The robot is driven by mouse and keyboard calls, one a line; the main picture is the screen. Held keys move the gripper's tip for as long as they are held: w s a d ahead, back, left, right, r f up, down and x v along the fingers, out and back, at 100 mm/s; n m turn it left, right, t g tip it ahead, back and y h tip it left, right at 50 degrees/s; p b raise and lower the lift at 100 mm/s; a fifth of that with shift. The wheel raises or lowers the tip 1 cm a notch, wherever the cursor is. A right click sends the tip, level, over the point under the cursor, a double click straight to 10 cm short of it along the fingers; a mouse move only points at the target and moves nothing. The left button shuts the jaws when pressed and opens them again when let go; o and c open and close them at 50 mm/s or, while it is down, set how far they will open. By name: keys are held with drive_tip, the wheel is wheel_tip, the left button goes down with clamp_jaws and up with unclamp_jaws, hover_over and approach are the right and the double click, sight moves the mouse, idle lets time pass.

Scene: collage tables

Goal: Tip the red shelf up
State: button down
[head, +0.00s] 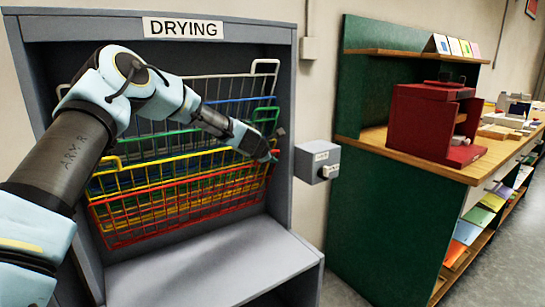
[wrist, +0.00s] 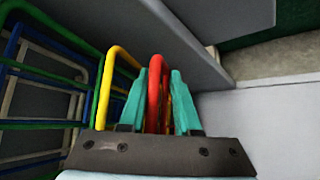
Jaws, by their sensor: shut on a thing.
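The red shelf (head: 185,206) is the lowest and frontmost wire rack in the grey drying cabinet. It slopes, with its mesh facing outward, in front of the yellow shelf. My gripper (head: 273,157) is at its right end. In the wrist view my gripper (wrist: 166,82) has its teal fingers on either side of the red shelf's looped handle (wrist: 155,92), shut on it. The fingers hide part of the handle. The yellow shelf's loop (wrist: 107,85) stands just left of the fingers, apart from them.
Yellow (head: 118,182), green, blue and white (head: 265,66) wire shelves lie behind the red one. The cabinet's right side wall (head: 283,120) is close to my gripper. A grey ledge (head: 200,268) below is bare. A grey switch box (head: 317,162) is to the right.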

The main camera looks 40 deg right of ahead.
drive_tip(key=shift+w, duration=0.1)
drive_tip(key=c, duration=0.9)
unclamp_jaws()
drive_tip(key=shift+f, duration=0.1)
drive_tip(key=s+f+m+t+h+b, duration=0.1)
drive_tip(key=s+f+m+t+b, duration=0.1)
drive_tip(key=s+f+b, duration=0.3)
drive_tip(key=s+f+m+t+h+b, duration=0.1)
drive_tip(key=s+f+b, duration=0.4)
drive_tip(key=f+b, duration=0.6)
drive_tip(key=s+a+f+m+t+h+b, duration=0.1)
drive_tip(key=s+f+b, duration=0.5)
drive_tip(key=b, duration=0.6)
wheel_tip(320, 180, down, 2)
drive_tip(key=shift+s+f+m+t+h, duration=0.1)
drive_tip(key=shift+m+t+h, duration=0.3)
drive_tip(key=shift+m+t, duration=0.6)
drive_tip(key=shift+s+f+m+h+b, duration=0.1)
drive_tip(key=shift+f+m+h+b, duration=0.2)
drive_tip(key=shift+f+b, duration=0.5)
drive_tip(key=shift+r, duration=0.1)
